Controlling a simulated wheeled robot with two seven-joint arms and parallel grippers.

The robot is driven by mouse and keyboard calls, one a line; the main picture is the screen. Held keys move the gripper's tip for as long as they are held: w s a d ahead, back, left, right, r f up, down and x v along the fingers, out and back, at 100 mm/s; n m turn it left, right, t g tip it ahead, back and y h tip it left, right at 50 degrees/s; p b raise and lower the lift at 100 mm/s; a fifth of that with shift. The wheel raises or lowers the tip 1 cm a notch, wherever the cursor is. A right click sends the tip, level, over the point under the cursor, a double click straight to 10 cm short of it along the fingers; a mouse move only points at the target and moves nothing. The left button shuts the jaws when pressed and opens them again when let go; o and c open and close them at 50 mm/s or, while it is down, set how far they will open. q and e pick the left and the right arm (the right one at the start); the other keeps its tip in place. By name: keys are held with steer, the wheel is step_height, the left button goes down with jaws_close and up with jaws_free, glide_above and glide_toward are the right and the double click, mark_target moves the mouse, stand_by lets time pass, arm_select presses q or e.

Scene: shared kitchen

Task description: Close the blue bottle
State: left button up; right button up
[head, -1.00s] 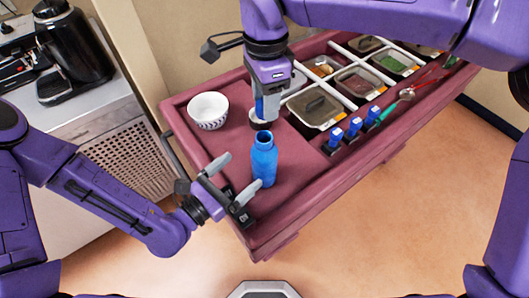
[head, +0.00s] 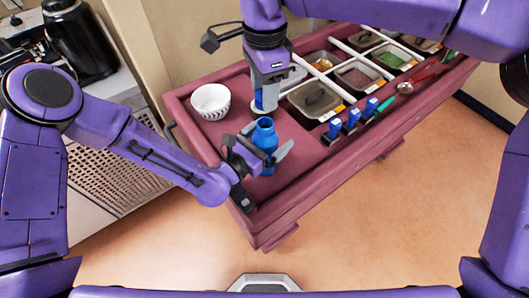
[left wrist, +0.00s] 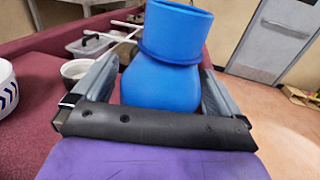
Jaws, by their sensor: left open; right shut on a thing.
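The blue bottle (head: 265,138) stands upright on the maroon cart top, its mouth open and uncapped. My left gripper (head: 262,150) reaches in low from the left, its open fingers on either side of the bottle. My right gripper (head: 265,98) points down behind and above the bottle, shut on a small blue piece (head: 261,101) that looks like the cap. The fingers partly hide it, and it is apart from the bottle.
A white patterned bowl (head: 211,101) stands left of the bottle, and a small pale dish (left wrist: 75,69) lies behind it. Food bins (head: 316,100) and several blue-topped items (head: 353,119) line the right side. The cart's front edge (head: 310,205) is close.

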arm_select(q)
steer(key=shift+w+d+f, duration=0.1)
steer(key=shift+w, duration=0.1)
arm_select(e)
steer(key=shift+w+f, duration=0.1)
steer(key=shift+w, duration=0.15)
steer(key=shift+s, duration=0.1)
arm_select(q)
steer(key=shift+s, duration=0.15)
steer(key=c, duration=0.4)
arm_select(e)
steer(key=shift+s, duration=0.1)
arm_select(q)
steer(key=c, duration=1.1)
arm_select(e)
steer(key=shift+f, duration=2.45)
steer(key=shift+f, duration=0.85)
steer(key=shift+f, duration=0.55)
